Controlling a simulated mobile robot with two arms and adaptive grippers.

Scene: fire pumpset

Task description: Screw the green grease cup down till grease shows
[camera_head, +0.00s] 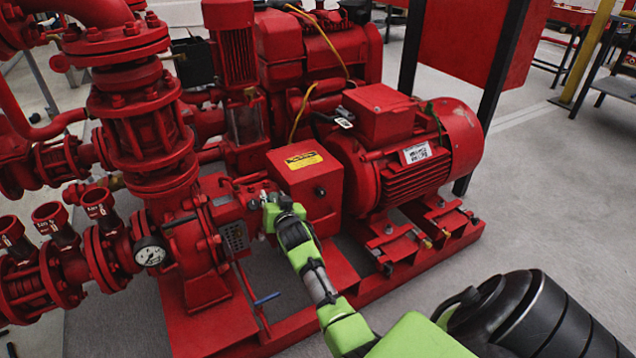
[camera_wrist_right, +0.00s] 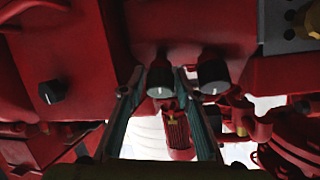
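My right arm reaches in from the lower right in the head view, and its gripper (camera_head: 268,203) is at the red pump housing, beside the red box with the yellow label. In the right wrist view the two fingers of the right gripper (camera_wrist_right: 160,100) stand apart. One dark cap with a pale mark (camera_wrist_right: 160,82) shows between the fingertips; I cannot tell whether they touch it. A second similar cap (camera_wrist_right: 213,78) is just right of the right finger. Neither cap looks clearly green, and I cannot make out the grease cup or any grease. My left gripper is not in view.
The red motor (camera_head: 415,150) stands right of the box (camera_head: 310,185). A pressure gauge (camera_head: 150,252) and red pipework are at the left. A blue-handled lever (camera_head: 266,298) is low by the base frame. Grey floor (camera_head: 545,200) is clear at the right.

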